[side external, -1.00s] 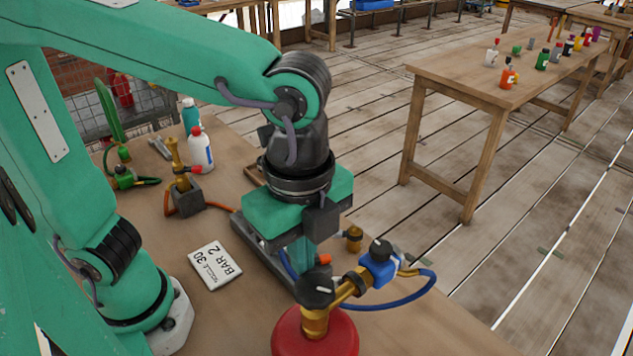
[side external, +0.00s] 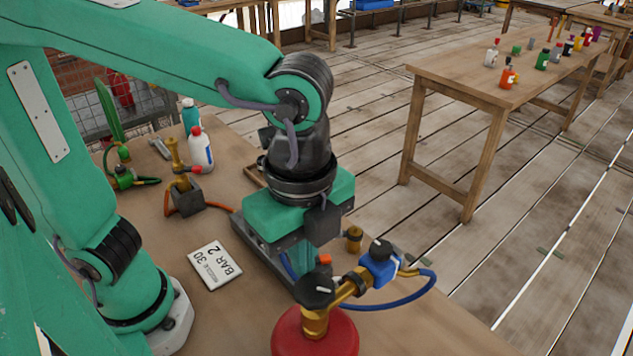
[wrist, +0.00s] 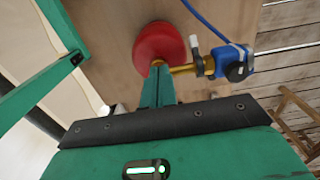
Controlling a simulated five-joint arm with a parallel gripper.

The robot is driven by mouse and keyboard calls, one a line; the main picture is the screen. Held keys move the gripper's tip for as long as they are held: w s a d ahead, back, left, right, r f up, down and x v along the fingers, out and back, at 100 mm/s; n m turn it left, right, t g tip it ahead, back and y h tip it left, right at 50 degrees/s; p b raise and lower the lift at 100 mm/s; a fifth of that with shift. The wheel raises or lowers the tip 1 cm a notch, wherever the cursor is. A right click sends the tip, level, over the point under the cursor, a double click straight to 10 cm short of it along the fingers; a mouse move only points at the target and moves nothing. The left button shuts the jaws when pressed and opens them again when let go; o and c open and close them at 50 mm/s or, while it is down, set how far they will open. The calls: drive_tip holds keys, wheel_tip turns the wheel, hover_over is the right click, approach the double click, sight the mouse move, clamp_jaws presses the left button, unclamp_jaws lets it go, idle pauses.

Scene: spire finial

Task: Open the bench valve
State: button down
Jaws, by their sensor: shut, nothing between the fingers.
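A red gas cylinder (side external: 314,334) stands at the front of the bench with a black round knob (side external: 316,290) on its brass top. A brass pipe leads from it to a blue regulator (side external: 380,264) with a black knob and a blue hose. The wrist view also shows the red cylinder (wrist: 160,42) and the blue regulator (wrist: 231,64). My gripper (wrist: 158,76) is shut and empty, pointing down, its fingertips appearing by the cylinder's brass top. In the side view the fingertips are mostly hidden behind the cylinder valve; I cannot tell whether they touch it.
A white card (side external: 215,265) reading "BAR 2" and "NOZZLE 30" lies on the bench. A brass torch in a grey block (side external: 184,196), a white bottle (side external: 200,150) and a teal bottle (side external: 191,117) stand behind. A second table (side external: 480,85) holds several small bottles.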

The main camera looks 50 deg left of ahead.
drive_tip(key=shift+s, duration=0.9)
idle(0.8)
drive_tip(key=shift+a, duration=0.1)
drive_tip(key=shift+s+a, duration=0.15)
drive_tip(key=shift+a, duration=0.1)
drive_tip(key=shift+r, duration=0.1)
drive_tip(key=shift+r, duration=2.9)
drive_tip(key=w+a+f+n+t, duration=0.2)
drive_tip(key=a+f+n, duration=0.1)
drive_tip(key=a+n, duration=0.6)
drive_tip(key=w+a+f+n+t, duration=0.3)
drive_tip(key=a+n, duration=0.6)
drive_tip(key=a, duration=0.5)
drive_tip(key=shift+f+t, duration=0.2)
drive_tip(key=shift+t, duration=0.1)
